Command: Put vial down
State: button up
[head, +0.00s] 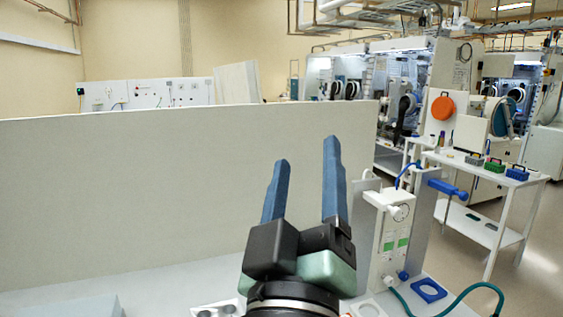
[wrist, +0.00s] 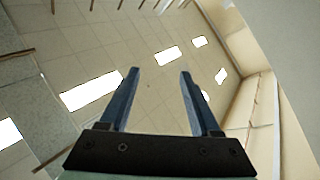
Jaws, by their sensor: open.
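My gripper (head: 307,153) points upward in front of a pale upright panel, with its two blue fingers spread apart and nothing between them. In the wrist view my gripper (wrist: 160,72) is also open and empty against the ceiling. I cannot make out a vial in or beside the gripper. A white block with round holes (head: 216,309) shows at the bottom edge, left of the gripper's base and partly cut off. I cannot tell whether its holes hold anything.
The pale panel (head: 130,190) stands behind the gripper. Close on the right are a white device (head: 391,235), a blue ring-shaped holder (head: 429,291) and a green hose (head: 455,304). A white side table (head: 480,168) with small coloured boxes stands farther right, before gloveboxes (head: 405,70).

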jog(key=s+a+r+m+t+y, duration=0.2)
jog(key=s+r+m+t+y, duration=0.1)
jog(key=s+r, duration=0.5)
notch_tip(320, 180, up, 4)
jog(key=shift+a+f+m+t, duration=0.15)
jog(key=shift+m+t, duration=0.45)
jog(key=shift+m, duration=0.6)
jog(key=shift+s, duration=0.1)
